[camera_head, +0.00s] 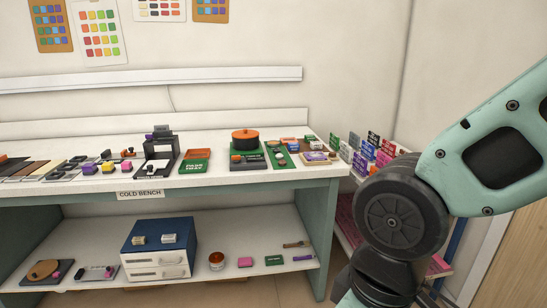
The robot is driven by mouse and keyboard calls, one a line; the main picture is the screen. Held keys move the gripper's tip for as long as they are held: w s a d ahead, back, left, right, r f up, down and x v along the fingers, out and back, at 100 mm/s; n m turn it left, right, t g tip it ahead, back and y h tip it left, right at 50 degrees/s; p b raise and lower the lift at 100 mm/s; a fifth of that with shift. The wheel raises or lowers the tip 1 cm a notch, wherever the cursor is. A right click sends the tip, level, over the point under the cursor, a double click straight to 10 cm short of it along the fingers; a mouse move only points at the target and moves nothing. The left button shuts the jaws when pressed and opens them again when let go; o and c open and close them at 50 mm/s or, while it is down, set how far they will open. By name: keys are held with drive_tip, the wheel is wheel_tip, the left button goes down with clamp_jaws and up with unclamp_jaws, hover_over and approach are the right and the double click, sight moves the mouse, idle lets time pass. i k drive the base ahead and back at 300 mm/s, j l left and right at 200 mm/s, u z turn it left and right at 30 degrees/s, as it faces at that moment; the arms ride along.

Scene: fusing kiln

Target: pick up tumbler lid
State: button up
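A black round tub with an orange lid-like top and a small dark knob (245,134) stands on a green mat (236,164) on the bench top, right of centre. It may be the tumbler with its lid; I cannot be sure. A small round jar with a brownish-orange body (216,261) stands on the lower shelf. My arm fills the right side of the view, well to the right of the tub and apart from it. My gripper is out of the frame.
The white bench top (215,181) holds a black upright device (160,152), a green-and-orange box (195,161) and small coloured blocks at left. A rack of coloured cards (372,150) stands right of the bench. A blue drawer unit (143,236) is on the lower shelf.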

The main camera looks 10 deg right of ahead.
sight(245, 133)
drive_tip(key=i+l, duration=0.1)
drive_tip(key=i, duration=0.75)
drive_tip(key=i+l, duration=0.1)
drive_tip(key=i, duration=0.75)
drive_tip(key=i+l, duration=0.15)
drive_tip(key=i, duration=0.7)
drive_tip(key=j+u, duration=0.05)
